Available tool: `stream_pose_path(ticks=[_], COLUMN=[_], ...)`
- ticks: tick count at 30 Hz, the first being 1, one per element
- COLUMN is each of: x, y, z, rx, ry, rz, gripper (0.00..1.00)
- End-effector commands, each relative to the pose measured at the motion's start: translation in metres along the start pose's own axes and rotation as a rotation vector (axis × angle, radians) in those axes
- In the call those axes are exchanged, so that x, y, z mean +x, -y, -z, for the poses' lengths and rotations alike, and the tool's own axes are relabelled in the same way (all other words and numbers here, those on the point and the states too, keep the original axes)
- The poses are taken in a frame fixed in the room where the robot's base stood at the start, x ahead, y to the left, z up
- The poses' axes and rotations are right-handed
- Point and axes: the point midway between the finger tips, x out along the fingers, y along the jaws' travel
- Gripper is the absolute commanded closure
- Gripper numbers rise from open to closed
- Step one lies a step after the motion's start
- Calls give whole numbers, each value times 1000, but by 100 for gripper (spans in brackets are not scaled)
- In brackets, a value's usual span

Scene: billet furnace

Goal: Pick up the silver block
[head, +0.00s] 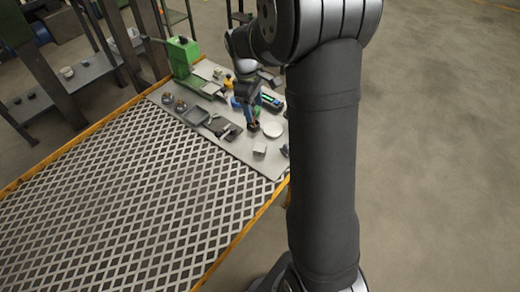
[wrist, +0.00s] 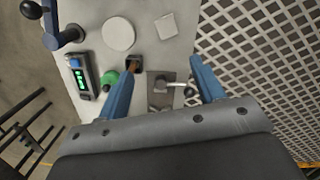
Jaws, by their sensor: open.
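A pale silver-grey block (wrist: 165,26) lies on the grey table top near its edge with the grating, at the top of the wrist view. In the head view it appears as a small light block (head: 259,150) near the table's front corner. My gripper (wrist: 164,64) is open, its two blue fingers wide apart with nothing held. In the wrist view the block lies beyond the fingertips, apart from them. In the head view my gripper (head: 254,118) is over the table, farther back than the block; the arm hides part of the table.
A white disc (wrist: 118,32) and a small dark open box (wrist: 134,63) lie near the block. A dark plate with a silver handled piece (wrist: 165,90) is below the fingers. A device with a green display (wrist: 82,78) and a green round item (wrist: 109,77) stand left.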

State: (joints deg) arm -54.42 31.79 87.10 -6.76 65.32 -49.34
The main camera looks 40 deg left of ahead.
Motion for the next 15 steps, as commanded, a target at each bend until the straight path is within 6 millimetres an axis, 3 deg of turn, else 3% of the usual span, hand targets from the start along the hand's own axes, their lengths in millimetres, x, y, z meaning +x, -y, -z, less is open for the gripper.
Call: stream_pose_path(ticks=[2,5,15], x=[-8,-4,67], y=[9,12,12], z=[1,0,-2], rx=[-71,-105,-104], ry=[15,24,25], rz=[-5,-3,-1], gripper=[38,38,38])
